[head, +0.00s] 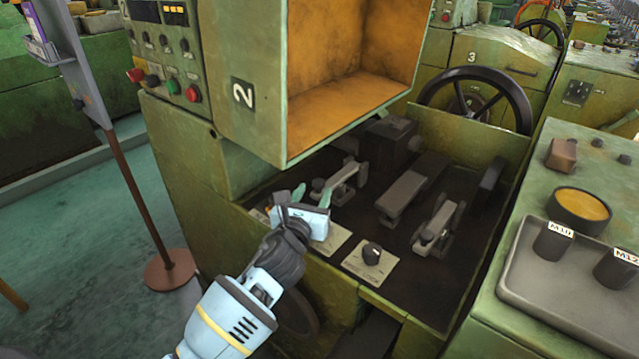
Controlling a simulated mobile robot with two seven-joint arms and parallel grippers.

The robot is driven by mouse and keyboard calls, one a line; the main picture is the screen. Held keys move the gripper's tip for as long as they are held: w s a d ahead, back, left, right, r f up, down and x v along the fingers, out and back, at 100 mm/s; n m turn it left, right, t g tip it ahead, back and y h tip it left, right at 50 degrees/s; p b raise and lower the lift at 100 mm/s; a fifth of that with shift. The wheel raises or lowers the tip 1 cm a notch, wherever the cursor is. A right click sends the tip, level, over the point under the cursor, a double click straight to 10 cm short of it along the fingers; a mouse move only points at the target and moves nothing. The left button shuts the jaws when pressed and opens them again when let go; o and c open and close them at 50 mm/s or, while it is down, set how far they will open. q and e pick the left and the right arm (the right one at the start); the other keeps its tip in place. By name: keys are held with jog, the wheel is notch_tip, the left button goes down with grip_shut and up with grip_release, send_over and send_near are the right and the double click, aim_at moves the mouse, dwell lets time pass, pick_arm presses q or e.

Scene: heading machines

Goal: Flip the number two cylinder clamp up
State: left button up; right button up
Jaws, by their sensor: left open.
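The machine marked "2" (243,92) has an open bay below its orange-lined cabinet. A grey lever clamp (348,180) stands in the bay just past my left gripper (311,193). A second, similar clamp (438,226) stands further right in the bay; both look low and near level. No number is readable on either clamp. My left gripper is open, over the bay's front edge, with its fingertips close to the near end of the left clamp. I cannot tell whether they touch it. My right gripper is out of view.
A grey block (414,187) lies between the clamps. A plate with a black knob (371,254) is at the bay's front. The cabinet (255,75) overhangs the bay's left part. A black handwheel (476,99) stands behind, and a control panel (540,260) at right.

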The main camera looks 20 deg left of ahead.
aim_at(317, 186)
pick_arm(q)
jog(key=shift+w+a+b, duration=0.1)
jog(key=shift+w+b, duration=0.3)
jog(key=shift+w, duration=2.15)
grip_shut()
